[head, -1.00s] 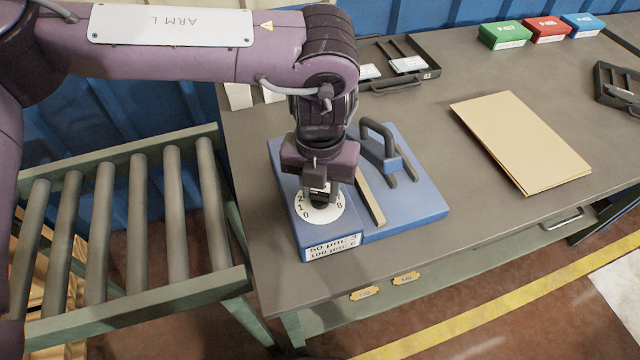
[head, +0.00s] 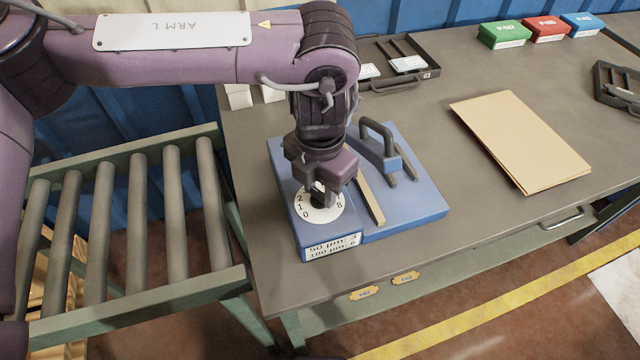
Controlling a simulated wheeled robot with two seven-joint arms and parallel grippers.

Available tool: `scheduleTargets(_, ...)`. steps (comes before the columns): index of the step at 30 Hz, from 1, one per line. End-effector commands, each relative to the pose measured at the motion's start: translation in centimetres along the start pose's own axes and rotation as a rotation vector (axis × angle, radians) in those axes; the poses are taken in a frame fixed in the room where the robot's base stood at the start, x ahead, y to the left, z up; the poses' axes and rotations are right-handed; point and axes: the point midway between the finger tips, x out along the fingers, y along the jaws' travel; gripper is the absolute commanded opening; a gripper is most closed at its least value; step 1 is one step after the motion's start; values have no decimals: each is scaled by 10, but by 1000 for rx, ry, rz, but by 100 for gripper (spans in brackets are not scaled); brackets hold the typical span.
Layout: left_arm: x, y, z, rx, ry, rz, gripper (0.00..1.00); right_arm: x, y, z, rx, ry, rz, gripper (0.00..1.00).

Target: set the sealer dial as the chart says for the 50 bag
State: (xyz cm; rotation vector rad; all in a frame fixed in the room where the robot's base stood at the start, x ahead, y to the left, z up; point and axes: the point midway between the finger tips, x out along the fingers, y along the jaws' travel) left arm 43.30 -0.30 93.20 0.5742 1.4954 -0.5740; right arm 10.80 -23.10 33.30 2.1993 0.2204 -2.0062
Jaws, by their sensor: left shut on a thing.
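The blue sealer (head: 415,205) stands on the bench, with a white numbered dial face (head: 322,215) at its left front. Digits 0, 1, 2 show on the left of the face and 7, 8 on the right; the rest is hidden. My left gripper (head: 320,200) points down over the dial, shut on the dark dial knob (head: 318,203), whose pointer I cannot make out. The chart label (head: 333,247) on the sealer's front reads "50 µm: 3" and "100 µm: 6", the digits small. My right gripper is not in view.
A tan folder (head: 520,140) lies to the right. Green (head: 504,36), red (head: 546,30) and blue (head: 583,25) boxes stand at the back. A black tray (head: 400,60) lies behind the sealer. A roller conveyor (head: 130,235) adjoins the bench at left.

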Motion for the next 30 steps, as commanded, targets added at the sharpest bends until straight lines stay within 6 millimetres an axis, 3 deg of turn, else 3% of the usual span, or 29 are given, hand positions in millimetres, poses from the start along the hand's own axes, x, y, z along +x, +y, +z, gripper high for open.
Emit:
scheduleTargets(9, -3, 1, 2, -2, -7, 2, 10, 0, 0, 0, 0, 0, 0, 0)
scheduleTargets(10, -3, 1, 2, -2, -7, 2, 35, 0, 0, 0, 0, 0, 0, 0)
scheduleTargets(15, -2, 1, 1, -2, -4, 1, 55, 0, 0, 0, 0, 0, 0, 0)
scheduleTargets(24, -3, 0, 1, -1, -3, 1, 55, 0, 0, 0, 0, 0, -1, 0)
scheduleTargets(30, -31, 1, 1, -2, -7, 2, 55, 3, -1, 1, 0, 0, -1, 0)
